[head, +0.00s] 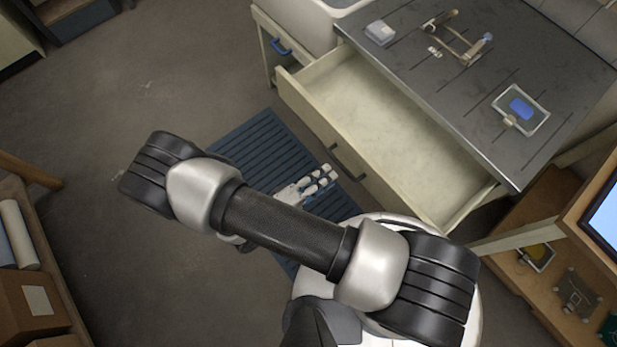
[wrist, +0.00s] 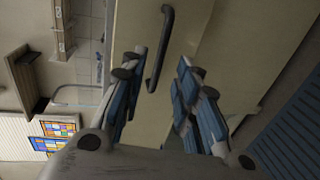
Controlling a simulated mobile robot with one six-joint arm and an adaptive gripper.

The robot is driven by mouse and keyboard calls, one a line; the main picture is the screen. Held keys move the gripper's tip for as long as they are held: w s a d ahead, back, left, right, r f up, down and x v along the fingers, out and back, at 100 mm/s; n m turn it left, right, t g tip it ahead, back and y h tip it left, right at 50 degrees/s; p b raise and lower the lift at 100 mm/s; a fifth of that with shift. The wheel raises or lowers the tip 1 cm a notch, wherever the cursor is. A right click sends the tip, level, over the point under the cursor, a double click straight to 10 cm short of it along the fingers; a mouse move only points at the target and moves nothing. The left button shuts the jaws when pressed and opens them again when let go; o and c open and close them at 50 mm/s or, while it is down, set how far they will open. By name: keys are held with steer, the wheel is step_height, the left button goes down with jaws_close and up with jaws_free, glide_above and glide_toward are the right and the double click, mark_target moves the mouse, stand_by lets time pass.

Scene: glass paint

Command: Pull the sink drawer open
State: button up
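A cream drawer (head: 388,180) under the dark worktop is pulled well out, its inside bare. Its dark bar handle (head: 347,163) is on the front face; in the wrist view the handle (wrist: 160,48) stands against the cream drawer front (wrist: 190,35). My gripper (head: 327,174) is just in front of this handle. In the wrist view my gripper (wrist: 158,78) has its two fingers apart, with the handle's near end between or just beyond the tips; I cannot tell whether they touch it. My arm hides part of the floor below.
The worktop (head: 450,90) holds a clamp-like tool (head: 458,42) and a small tray (head: 532,122). A dark slatted mat (head: 250,140) lies on the floor. Open floor is at left.

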steer(key=v, duration=0.6)
steer(key=shift+s, duration=0.1)
stand_by(0.3)
steer(key=w+d+r+m+g+y, duration=0.1)
steer(key=d+r+m+g+y, duration=0.15)
steer(key=r, duration=0.45)
steer(key=w+d+r+m+g+y, duration=0.1)
steer(key=d+r+m+g, duration=0.1)
steer(key=r+g, duration=0.35)
steer(key=w+d+r+m+g+y, duration=0.1)
steer(key=d+r+m+g, duration=0.1)
steer(key=r, duration=0.7)
steer(key=s+d+r+t+y, duration=0.2)
steer(key=s+d+r+y, duration=0.1)
steer(key=r, duration=0.4)
steer(key=s+d+r+m+t+y, duration=0.1)
steer(key=s+d+r+t+y, duration=0.2)
steer(key=r, duration=0.5)
steer(key=shift+d+y, duration=0.85)
steer(key=shift+d, duration=0.1)
